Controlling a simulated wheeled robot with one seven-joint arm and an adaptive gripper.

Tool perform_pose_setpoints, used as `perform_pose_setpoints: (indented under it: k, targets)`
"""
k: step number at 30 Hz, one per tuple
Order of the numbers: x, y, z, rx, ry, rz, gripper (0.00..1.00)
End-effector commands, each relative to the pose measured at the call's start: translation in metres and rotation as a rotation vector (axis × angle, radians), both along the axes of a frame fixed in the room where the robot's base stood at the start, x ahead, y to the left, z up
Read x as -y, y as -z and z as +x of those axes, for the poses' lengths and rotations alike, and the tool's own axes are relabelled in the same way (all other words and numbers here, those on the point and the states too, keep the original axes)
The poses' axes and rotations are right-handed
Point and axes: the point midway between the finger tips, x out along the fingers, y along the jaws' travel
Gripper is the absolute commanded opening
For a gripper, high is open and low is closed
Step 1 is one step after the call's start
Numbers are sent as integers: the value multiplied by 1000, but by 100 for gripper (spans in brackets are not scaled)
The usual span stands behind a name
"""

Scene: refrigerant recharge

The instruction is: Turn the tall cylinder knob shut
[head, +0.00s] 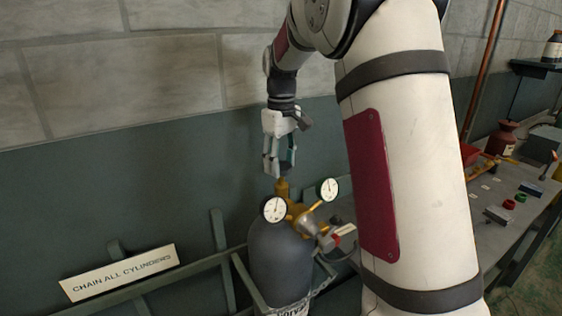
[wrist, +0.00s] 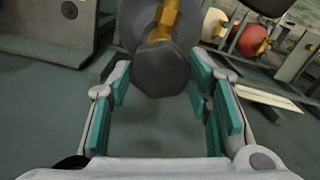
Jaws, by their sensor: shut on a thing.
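The tall grey cylinder (head: 280,262) stands upright behind a rail, with a brass valve (head: 282,188) and two round gauges on top. My gripper (head: 279,168) points down right above the valve. In the wrist view, the dark faceted knob (wrist: 161,70) sits between the teal finger pads of my gripper (wrist: 158,78), with the brass stem (wrist: 166,20) beyond it. The fingers are shut on the knob near their tips. In the head view the knob is mostly hidden by the fingers.
The two gauges (head: 274,209) (head: 329,189) and brass fittings stand close beside the valve. A rail with a "CHAIN ALL CYLINDERS" sign (head: 119,272) runs along the wall. A workbench (head: 510,232) with small parts is at the right, partly behind my arm.

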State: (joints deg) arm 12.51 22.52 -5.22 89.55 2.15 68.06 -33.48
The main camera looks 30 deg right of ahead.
Motion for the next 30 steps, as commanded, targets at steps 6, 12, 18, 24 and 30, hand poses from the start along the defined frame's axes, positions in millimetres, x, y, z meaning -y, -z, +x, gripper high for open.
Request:
perform_pose_setpoints:
  k: [6,12,18,24,30]
  targets:
    - [0,0,1,2,204,-1,18]
    - [0,0,1,2,393,-1,18]
    - [0,0,1,2,583,-1,18]
    - [-1,0,1,2,773,0,18]
    - [0,-1,1,3,963,-1,18]
